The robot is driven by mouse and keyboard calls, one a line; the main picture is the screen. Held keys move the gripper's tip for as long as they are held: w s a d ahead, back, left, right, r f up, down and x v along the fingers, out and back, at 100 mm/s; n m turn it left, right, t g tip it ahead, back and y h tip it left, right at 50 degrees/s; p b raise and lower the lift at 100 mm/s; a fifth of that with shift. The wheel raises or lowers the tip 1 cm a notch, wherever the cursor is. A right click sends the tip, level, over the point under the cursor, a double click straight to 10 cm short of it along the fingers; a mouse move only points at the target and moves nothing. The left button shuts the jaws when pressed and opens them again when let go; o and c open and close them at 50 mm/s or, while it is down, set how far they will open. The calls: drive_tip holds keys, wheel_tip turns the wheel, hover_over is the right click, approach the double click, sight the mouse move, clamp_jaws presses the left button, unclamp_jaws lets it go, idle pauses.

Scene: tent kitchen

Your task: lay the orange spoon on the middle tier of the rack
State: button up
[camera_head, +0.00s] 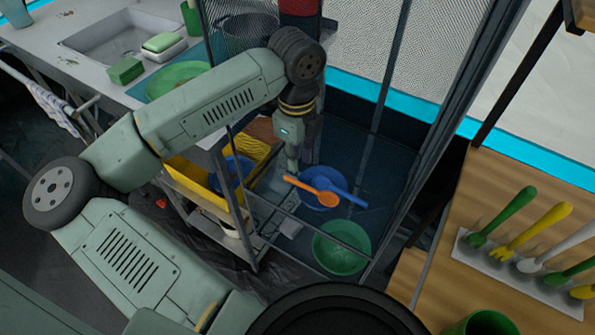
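The orange spoon (306,185) appears in the camera_head view just below and to the right of my gripper (292,167). Its handle end is right by the fingertips, and its bowl end overlaps the blue bowl (318,203) in the picture. I cannot tell whether the fingers hold the spoon, or whether it is in the air or resting on something. The rack (383,87) seems to be the tall dark metal frame with mesh that my arm reaches into. Its tiers are hard to tell apart from this angle.
A blue spoon (347,193) lies across the blue bowl. A green bowl (341,255) stands nearer, behind a thin rail. A yellow bin (200,187) is to the left. Upright frame posts flank my gripper. At right, a wooden counter (480,205) carries several colored utensils.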

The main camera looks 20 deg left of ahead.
drive_tip(key=shift+r, duration=2.3)
